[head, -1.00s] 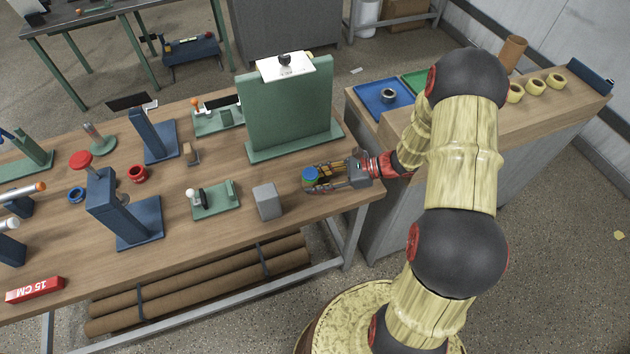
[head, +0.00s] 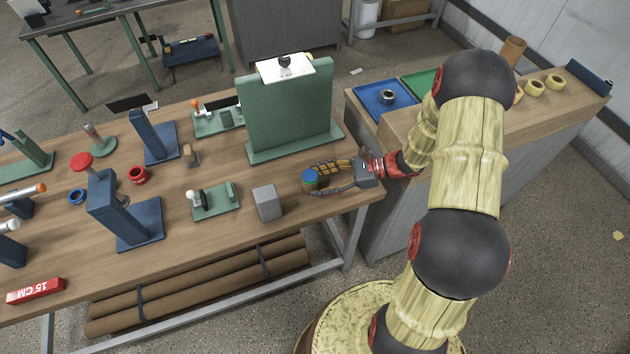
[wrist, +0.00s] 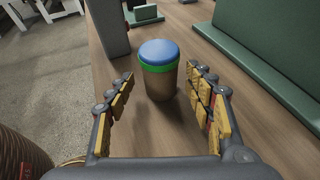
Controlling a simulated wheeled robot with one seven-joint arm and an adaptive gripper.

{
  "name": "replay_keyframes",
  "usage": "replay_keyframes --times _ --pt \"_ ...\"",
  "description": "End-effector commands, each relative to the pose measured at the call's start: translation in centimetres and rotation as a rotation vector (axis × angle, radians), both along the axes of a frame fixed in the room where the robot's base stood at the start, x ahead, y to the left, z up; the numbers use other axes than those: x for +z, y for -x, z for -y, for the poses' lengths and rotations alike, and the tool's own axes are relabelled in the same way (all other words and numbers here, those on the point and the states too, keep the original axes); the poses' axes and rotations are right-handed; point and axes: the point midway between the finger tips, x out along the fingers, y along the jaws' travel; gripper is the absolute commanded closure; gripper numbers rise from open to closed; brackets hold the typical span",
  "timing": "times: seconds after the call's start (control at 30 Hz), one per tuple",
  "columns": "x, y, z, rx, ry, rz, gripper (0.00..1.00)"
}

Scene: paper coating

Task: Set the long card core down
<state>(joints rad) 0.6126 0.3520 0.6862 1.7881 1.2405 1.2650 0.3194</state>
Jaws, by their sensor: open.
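The card core is a short brown upright cylinder with a blue top and a green band. It stands on the wooden workbench (head: 160,245), near its right end, in the head view (head: 310,180). In the wrist view the core (wrist: 159,72) stands ahead of and between my fingertips, with bare wood around its base. My gripper (head: 330,179) is open, with its fingers spread on either side of the core. In the wrist view my gripper (wrist: 160,85) shows a clear gap to the core on both sides.
A grey block (head: 267,202) stands left of the core. A green upright board (head: 290,110) stands behind it. A green fixture (head: 215,202) is further left. A side counter with a blue tray (head: 372,97) and a brown tube (head: 514,50) is at right.

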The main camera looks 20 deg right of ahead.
Motion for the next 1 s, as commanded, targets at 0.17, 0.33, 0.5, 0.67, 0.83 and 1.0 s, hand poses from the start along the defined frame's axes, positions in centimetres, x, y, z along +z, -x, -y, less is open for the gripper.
replay_keyframes --times 0.17,0.33,0.5,0.67,0.83,1.0 --pt "1.7 1.2 3.4 -0.005 0.002 0.003 0.47" --pt "2.9 2.4 6.2 -0.004 0.002 0.002 0.47" --pt "3.7 3.3 8.0 -0.002 0.001 0.000 0.47" --pt "4.3 3.6 8.5 0.013 0.015 0.007 0.47" --pt "7.1 4.2 6.4 0.141 0.126 0.058 0.47" --pt "11.5 6.0 2.9 0.370 0.332 0.159 0.47"
